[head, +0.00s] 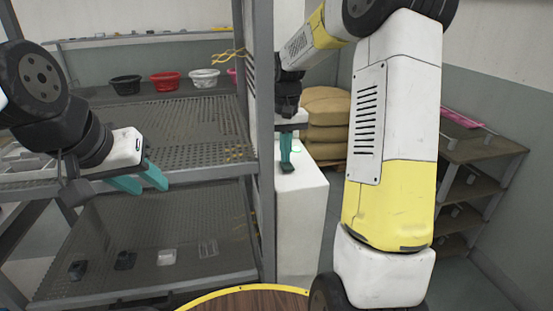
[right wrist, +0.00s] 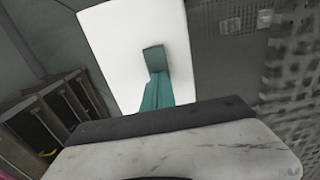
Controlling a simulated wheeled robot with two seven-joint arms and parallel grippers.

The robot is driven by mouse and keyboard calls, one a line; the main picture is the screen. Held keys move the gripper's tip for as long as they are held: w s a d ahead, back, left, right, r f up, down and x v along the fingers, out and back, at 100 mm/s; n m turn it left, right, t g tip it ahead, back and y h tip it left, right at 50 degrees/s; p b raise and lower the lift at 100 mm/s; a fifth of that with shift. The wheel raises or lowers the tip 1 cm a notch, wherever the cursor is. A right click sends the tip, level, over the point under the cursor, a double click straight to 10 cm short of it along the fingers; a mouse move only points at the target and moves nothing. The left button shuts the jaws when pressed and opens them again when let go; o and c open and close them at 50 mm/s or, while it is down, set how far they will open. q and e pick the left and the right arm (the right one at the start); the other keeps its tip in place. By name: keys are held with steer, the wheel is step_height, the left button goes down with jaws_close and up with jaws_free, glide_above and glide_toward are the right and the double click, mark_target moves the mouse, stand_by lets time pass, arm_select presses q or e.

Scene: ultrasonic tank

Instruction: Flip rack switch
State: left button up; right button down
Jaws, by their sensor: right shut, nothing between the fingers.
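The metal rack (head: 264,130) with perforated shelves stands at the left and centre of the head view. I cannot make out a switch for certain on it. My right gripper (head: 287,168) has teal fingers pressed together, empty, pointing down just right of the rack's front post, over or in front of a white cabinet (head: 302,225). In the right wrist view the shut teal fingers (right wrist: 155,75) show against the white cabinet (right wrist: 112,45); whether they touch it I cannot tell. My left gripper (head: 142,180) is open and empty in front of the rack's shelves.
Black (head: 126,85), red (head: 165,81) and white (head: 204,78) bowls stand on the upper shelf. Small dark and pale items (head: 125,261) lie on the lower shelf. Stacked sacks (head: 325,120) are behind the cabinet. A brown shelf unit (head: 480,150) stands right. A round wooden top (head: 245,302) is at the bottom.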

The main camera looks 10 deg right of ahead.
steer(key=shift+r, duration=3.45)
